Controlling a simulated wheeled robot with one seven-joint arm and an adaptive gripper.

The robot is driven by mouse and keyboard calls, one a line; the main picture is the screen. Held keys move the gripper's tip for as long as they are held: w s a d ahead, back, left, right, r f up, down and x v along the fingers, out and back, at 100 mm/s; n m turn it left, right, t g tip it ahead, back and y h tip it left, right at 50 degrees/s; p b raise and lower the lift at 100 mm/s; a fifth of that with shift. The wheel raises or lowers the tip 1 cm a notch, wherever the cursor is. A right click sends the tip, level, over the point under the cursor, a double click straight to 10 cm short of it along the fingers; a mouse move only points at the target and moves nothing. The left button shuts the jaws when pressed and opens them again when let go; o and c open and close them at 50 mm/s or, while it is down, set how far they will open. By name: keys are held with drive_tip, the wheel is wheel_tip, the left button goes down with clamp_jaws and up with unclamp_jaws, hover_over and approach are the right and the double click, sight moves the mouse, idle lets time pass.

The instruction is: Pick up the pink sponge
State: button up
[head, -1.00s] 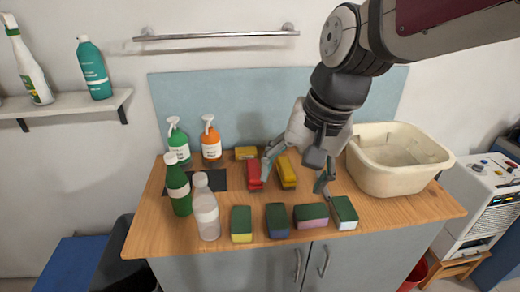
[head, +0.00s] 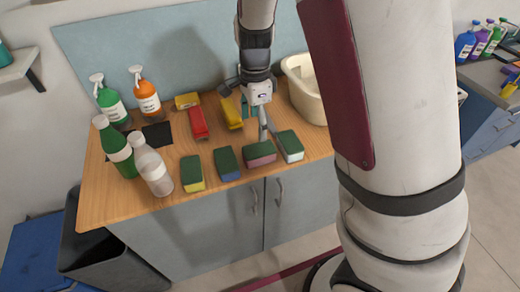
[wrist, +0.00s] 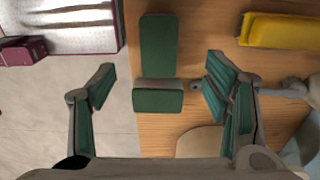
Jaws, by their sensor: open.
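The pink sponge (head: 260,155) lies on the wooden counter near its front edge, green side up, between the blue sponge (head: 228,163) and the white sponge (head: 289,146). My gripper (head: 257,118) is open and empty above the counter, just behind the pink sponge in the head view. In the wrist view the open fingers (wrist: 158,66) stand wide apart, left and right of two green-topped sponges. The upper one (wrist: 158,45) seems to be the pink sponge, its pink side hidden. The lower one (wrist: 158,98), with a pale side, seems to be the white sponge.
A yellow-based sponge (head: 192,173) ends the row at left. Red (head: 198,122) and yellow (head: 231,113) items lie behind. Bottles (head: 152,168) stand at left; a cream basin (head: 304,88) is at right, partly hidden by my arm. The counter's front edge is close.

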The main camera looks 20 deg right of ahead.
sight(259, 149)
wheel_tip(259, 149, down, 6)
drive_tip(key=shift+f, duration=0.1)
drive_tip(key=shift+s+d+f, duration=0.1)
drive_tip(key=shift+d+f, duration=0.15)
drive_tip(key=shift+f, duration=1.05)
drive_tip(key=shift+d+f, duration=0.2)
drive_tip(key=shift+f, duration=1.1)
drive_tip(key=c, duration=0.9)
